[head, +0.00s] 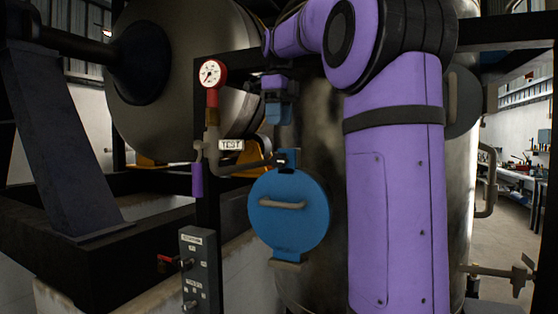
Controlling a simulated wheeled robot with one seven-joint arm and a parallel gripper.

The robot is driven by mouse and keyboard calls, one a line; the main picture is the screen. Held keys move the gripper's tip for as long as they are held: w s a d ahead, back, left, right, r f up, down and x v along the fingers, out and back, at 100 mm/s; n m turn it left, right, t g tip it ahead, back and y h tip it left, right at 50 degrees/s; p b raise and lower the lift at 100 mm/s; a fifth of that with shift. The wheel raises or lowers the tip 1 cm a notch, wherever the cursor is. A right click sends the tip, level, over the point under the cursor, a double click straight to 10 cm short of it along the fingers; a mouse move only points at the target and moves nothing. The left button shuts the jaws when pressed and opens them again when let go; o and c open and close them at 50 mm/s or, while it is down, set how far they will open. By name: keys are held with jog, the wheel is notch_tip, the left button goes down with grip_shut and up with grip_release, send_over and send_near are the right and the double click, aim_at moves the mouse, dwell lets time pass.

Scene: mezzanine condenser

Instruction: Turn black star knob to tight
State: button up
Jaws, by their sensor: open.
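A blue round hatch (312,217) with a grey bar handle is mounted on the large metal vessel. A small black part (281,158) sits at the top of the hatch, on its blue bracket; it looks like the black star knob, but its lobes and setting are too small to make out. My arm hides part of the vessel to the right of the hatch.
A red-rimmed gauge (212,74) on a pipe, a TEST sign (231,144) and a purple-gripped lever (197,179) stand left of the hatch. A grey control box (200,275) is below. A dark post (207,220) rises close by. A workbench (518,174) is far right.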

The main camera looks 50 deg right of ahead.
aim_at(279, 159)
notch_tip(279, 159, down, 11)
jog(key=shift+r, duration=0.2)
dwell(0.3)
jog(key=c, duration=0.9)
